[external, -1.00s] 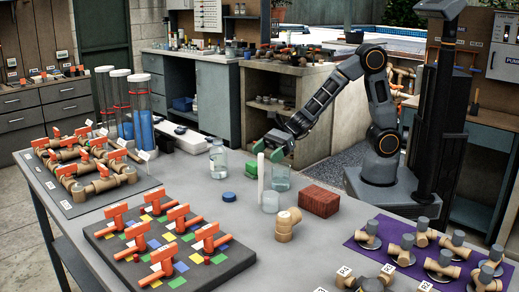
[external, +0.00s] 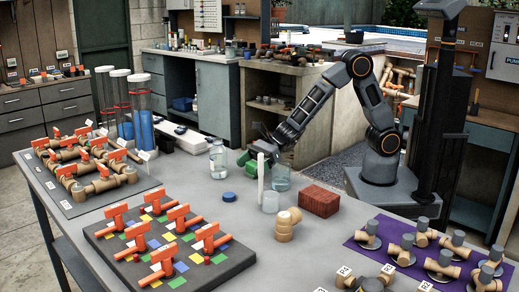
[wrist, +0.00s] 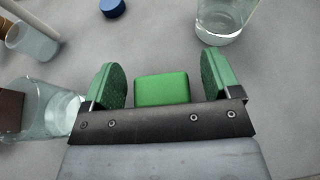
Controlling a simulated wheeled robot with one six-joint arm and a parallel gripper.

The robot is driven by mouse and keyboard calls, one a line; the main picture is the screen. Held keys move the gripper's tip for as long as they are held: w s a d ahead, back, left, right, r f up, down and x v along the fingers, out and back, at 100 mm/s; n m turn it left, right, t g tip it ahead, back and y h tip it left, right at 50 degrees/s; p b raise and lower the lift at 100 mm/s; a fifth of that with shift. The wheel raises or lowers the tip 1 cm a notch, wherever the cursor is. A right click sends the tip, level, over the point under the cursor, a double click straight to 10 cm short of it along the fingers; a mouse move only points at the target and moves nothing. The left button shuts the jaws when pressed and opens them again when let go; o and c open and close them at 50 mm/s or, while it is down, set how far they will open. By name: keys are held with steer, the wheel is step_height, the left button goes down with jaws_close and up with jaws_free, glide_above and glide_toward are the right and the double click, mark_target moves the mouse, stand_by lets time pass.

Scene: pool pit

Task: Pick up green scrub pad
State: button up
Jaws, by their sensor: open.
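The green scrub pad (wrist: 162,89) lies on the grey table between the open fingers of my gripper (wrist: 160,85) in the wrist view. A gap shows between the pad and the finger on each side. The near part of the pad is hidden behind the gripper's dark bar. The fingers have green pads. The scrub pad cannot be told apart from the green fingers there.
A glass jar of water (external: 217,158) stands left of my gripper and another jar (external: 281,178) stands right. A clear cup (external: 270,202), a white tube (external: 260,180), a red brick (external: 319,200) and a blue cap (external: 229,197) are close by.

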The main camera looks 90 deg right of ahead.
steer(key=c, duration=1)
